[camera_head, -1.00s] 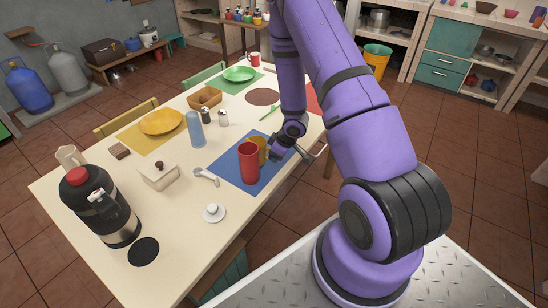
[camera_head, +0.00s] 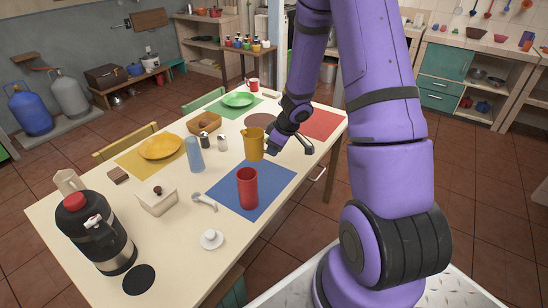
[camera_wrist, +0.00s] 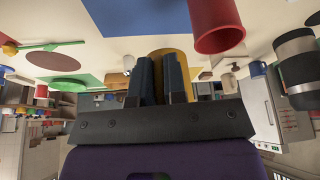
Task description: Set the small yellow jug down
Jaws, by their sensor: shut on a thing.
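The small yellow jug (camera_head: 254,144) is upright, just behind the red cup in the head view. My gripper (camera_head: 270,146) is shut on it from the right side. In the wrist view the two fingers (camera_wrist: 159,80) close in front of the yellow jug (camera_wrist: 170,56), which they partly hide. The jug's base shows over the far edge of the blue mat (camera_head: 272,186); I cannot tell how far it is above the table.
A red cup (camera_head: 247,188) stands on the blue mat near the jug. A brown round mat (camera_head: 262,120) and a red mat (camera_head: 318,125) lie bare further back.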

